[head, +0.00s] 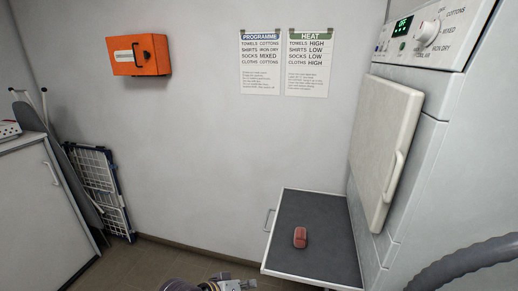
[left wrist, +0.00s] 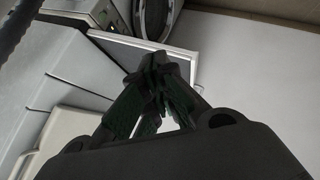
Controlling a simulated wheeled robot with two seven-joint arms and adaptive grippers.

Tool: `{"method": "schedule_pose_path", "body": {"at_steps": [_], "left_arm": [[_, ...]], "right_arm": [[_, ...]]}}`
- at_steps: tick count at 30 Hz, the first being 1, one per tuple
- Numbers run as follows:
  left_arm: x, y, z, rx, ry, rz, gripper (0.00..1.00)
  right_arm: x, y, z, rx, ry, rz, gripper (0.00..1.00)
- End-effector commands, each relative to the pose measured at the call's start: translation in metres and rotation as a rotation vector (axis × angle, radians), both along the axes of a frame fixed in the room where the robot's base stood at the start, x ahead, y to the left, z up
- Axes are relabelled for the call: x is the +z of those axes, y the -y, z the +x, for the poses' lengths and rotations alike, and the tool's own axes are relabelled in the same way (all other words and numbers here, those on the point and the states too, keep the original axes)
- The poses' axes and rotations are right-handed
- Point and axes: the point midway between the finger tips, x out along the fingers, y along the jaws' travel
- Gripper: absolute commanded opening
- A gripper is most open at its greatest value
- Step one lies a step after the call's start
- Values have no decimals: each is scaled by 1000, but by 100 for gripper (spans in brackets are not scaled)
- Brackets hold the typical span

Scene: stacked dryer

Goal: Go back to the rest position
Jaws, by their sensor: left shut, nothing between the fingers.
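My left gripper (left wrist: 158,75) shows in the left wrist view with its dark fingers closed together and nothing visible between them. My right gripper is not seen in either view.
A small red object (head: 299,237) lies on the dark shelf. An orange box (head: 138,56) and two charts (head: 274,65) hang on the wall. A cabinet (head: 40,210) and a folded rack (head: 98,190) stand at the left. A grey hose (head: 465,264) curves at the lower right.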

Motion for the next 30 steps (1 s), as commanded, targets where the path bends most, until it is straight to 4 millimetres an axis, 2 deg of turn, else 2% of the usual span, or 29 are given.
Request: {"method": "schedule_pose_path", "body": {"at_steps": [6,12,18,30], "left_arm": [[-42,-63,-30,9,-39,223,0],[-68,-118,-62,0,-91,413,0],[-80,-151,-84,-11,-133,528,0],[-92,-196,-118,-33,-205,678,0]], "right_arm": [[0,1,0,1,0,-1,40],[0,1,0,0,0,-1,40],[0,1,0,0,0,-1,40],[0,-2,0,-1,0,2,40]]}}
